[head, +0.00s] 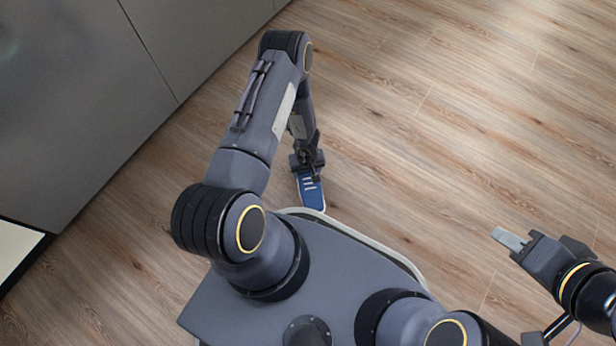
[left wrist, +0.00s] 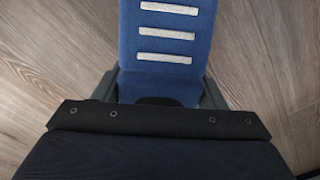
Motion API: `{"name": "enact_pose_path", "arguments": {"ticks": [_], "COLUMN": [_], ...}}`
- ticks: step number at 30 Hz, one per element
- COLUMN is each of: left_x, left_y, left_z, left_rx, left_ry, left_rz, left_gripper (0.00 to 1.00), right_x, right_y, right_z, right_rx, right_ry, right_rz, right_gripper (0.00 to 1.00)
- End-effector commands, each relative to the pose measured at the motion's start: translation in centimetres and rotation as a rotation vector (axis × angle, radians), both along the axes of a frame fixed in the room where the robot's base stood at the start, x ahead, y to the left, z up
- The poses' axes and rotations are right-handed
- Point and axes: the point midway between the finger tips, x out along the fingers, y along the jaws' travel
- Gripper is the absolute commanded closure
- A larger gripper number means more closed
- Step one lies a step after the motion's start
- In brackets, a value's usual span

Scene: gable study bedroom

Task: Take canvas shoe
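The canvas shoe (head: 312,193) is blue with several pale stripes across its top. In the head view it is just beyond the front edge of my base, below my left gripper (head: 309,172). In the left wrist view the shoe (left wrist: 165,45) lies between the two fingers of my left gripper (left wrist: 160,92), which meet its sides with no gap visible. The part of the shoe nearest the wrist is hidden by the gripper. I cannot tell whether it is clear of the floor. My right gripper (head: 510,239) is at the right, empty, its fingers together.
The wood floor (head: 450,130) is bare ahead and to the right. A grey cabinet front (head: 80,90) runs along the left, close to my left arm. A pale, dark-edged panel (head: 15,250) shows at the lower left.

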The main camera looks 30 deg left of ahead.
Motion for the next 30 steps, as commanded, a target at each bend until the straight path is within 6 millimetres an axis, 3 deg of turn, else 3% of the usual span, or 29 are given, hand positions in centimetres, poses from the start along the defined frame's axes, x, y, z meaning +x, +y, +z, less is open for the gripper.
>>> {"name": "enact_pose_path", "arguments": {"ticks": [4,14,30], "left_x": [0.0,0.0,-0.5], "left_y": [0.0,0.0,0.8], "left_z": [0.0,0.4,4.7], "left_rx": [0.0,0.0,0.0], "left_ry": [0.0,0.0,-0.001], "left_rz": [0.0,0.0,0.0], "left_gripper": [0.63,0.63,0.63], "right_x": [0.0,0.0,0.0], "right_y": [0.0,0.0,0.0], "right_z": [0.0,0.3,3.6], "right_rx": [0.0,0.0,0.0], "right_ry": [0.0,0.0,0.0], "right_rz": [0.0,0.0,0.0], "right_gripper": [0.66,0.66,0.66]}}
